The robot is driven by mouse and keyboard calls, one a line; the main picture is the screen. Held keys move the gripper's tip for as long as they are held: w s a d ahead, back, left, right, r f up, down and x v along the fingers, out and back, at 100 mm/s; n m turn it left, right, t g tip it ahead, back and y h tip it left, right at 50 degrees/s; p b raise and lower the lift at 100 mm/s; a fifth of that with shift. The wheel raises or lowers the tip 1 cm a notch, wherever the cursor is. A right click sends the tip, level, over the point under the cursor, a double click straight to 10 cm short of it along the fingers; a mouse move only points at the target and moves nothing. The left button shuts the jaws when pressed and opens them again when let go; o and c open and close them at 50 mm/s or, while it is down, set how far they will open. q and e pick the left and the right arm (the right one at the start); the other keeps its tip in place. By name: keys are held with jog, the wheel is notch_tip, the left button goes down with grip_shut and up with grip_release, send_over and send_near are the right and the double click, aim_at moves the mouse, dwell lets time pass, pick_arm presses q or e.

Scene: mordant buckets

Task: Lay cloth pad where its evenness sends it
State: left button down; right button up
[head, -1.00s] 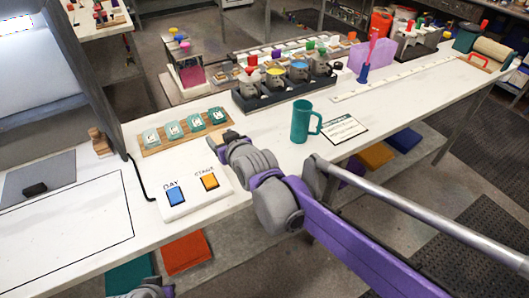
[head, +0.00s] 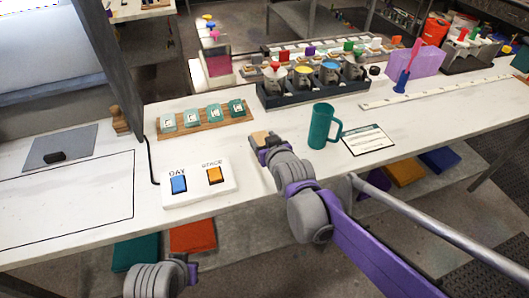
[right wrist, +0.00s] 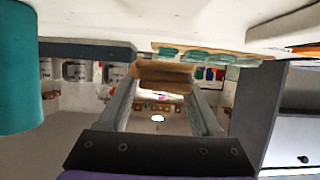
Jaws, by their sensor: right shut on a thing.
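My right gripper (head: 264,142) is over the bench's front part, between the switch box and the teal mug. It is shut on a tan, folded-looking piece, which seems to be the cloth pad (right wrist: 163,72); the right wrist view shows it between the two fingers. In the head view only a small tan bit shows at the fingertips. A white switch box (head: 198,199) has a blue button (head: 179,184) marked DAY and an orange button (head: 214,175) whose label is unclear. Of my left arm only a rounded grey link shows at the bottom left; its gripper is out of view.
The teal mug (head: 320,126) stands right of my gripper, beside a printed card (head: 368,140). A wooden board with several teal tags (head: 191,117) lies behind the switch box. A dark rack of pots (head: 313,92) stands farther back. A black-outlined area (head: 70,200) at left is bare.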

jog(key=shift+f+b, duration=0.35)
jog(key=shift+f, duration=2.15)
jog(key=shift+f, duration=0.1)
jog(key=o, duration=1.3)
jog(key=p+v, duration=0.1)
jog(key=v, duration=1.1)
jog(key=s+d+f+m+g+h, duration=0.1)
jog(key=s+d+f+g, duration=0.1)
jog(key=s, duration=0.4)
jog(key=s+d+f+m+g+h, duration=0.1)
jog(key=s+d+f+g, duration=0.2)
jog(key=s+d+f, duration=0.2)
jog(key=s+d+f+m+g+h, duration=0.1)
jog(key=s+d+f+g+h, duration=0.1)
jog(key=s+d+f, duration=0.2)
jog(key=shift+s+d+f+m+g, duration=0.15)
jog(key=shift+s+d, duration=0.4)
jog(key=shift+s, duration=0.3)
jog(key=shift+s+d+r+m+g, duration=0.1)
jog(key=shift+s+d, duration=0.45)
jog(key=shift+s, duration=0.35)
jog(key=shift+s+d+f+m+g, duration=0.15)
jog(key=shift+s+d, duration=0.35)
jog(key=shift+s, duration=0.35)
